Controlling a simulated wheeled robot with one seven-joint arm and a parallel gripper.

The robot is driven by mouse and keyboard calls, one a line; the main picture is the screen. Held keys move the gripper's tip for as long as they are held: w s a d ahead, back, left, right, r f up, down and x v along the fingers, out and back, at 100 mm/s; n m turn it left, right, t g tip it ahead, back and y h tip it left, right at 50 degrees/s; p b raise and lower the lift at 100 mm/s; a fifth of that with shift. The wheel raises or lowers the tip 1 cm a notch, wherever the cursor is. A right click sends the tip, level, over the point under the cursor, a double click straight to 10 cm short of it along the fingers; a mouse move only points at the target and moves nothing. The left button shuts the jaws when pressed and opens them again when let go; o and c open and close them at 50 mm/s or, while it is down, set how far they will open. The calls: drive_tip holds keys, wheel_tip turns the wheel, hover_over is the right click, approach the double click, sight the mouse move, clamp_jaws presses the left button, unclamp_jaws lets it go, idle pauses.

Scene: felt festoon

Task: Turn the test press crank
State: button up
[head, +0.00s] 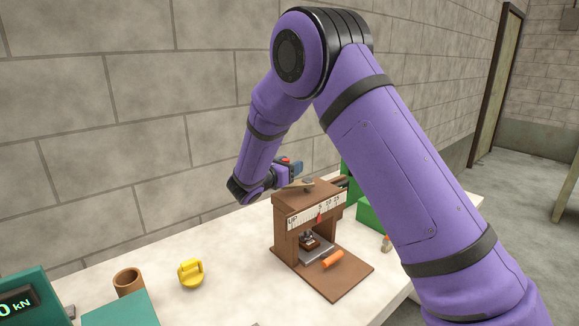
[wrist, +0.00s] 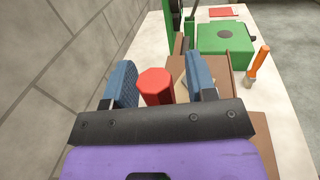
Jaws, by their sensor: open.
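The test press (head: 283,240) is a brown frame on the white bench with a white scale (head: 315,212) across its front. A pale crank arm (head: 298,184) lies across its top with a dark hub. The crank's red knob (head: 285,159) stands up at the left end; in the wrist view the red knob (wrist: 155,84) is eight-sided. My gripper (head: 291,167) is open at the knob. In the wrist view its blue fingers stand on either side of the knob, with a gap visible on both sides. Part of the crank arm is hidden behind the right finger.
A yellow weight (head: 191,273), a brown cup (head: 129,283) and a teal kN display (head: 30,300) stand left. A green box (wrist: 226,39) and an orange-handled tool (wrist: 258,62) are beyond the press. The block wall is close on the left.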

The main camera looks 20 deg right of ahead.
clamp_jaws()
drive_tip(key=shift+w, duration=0.1)
drive_tip(key=m+g, duration=0.1)
drive_tip(key=m+g+h, duration=0.1)
drive_tip(key=shift+w+d+g, duration=0.1)
drive_tip(key=shift+w+g, duration=0.2)
drive_tip(key=shift+w, duration=0.1)
drive_tip(key=g, duration=0.1)
drive_tip(key=m+g+h, duration=0.1)
drive_tip(key=w+m+g, duration=0.1)
drive_tip(key=shift+d+g+h, duration=0.25)
drive_tip(key=shift+g+h, duration=0.05)
drive_tip(key=m+g, duration=0.2)
drive_tip(key=g, duration=0.1)
drive_tip(key=w+d+m+g, duration=0.1)
drive_tip(key=shift+w+g, duration=0.1)
drive_tip(key=shift+g, duration=0.3)
drive_tip(key=shift+w+d+m+g, duration=0.15)
drive_tip(key=shift+d+m+g, duration=0.05)
drive_tip(key=shift+m+g, duration=0.5)
drive_tip(key=shift+w+d+m+g, duration=0.15)
drive_tip(key=shift+m+g, duration=0.35)
drive_tip(key=shift+g, duration=0.3)
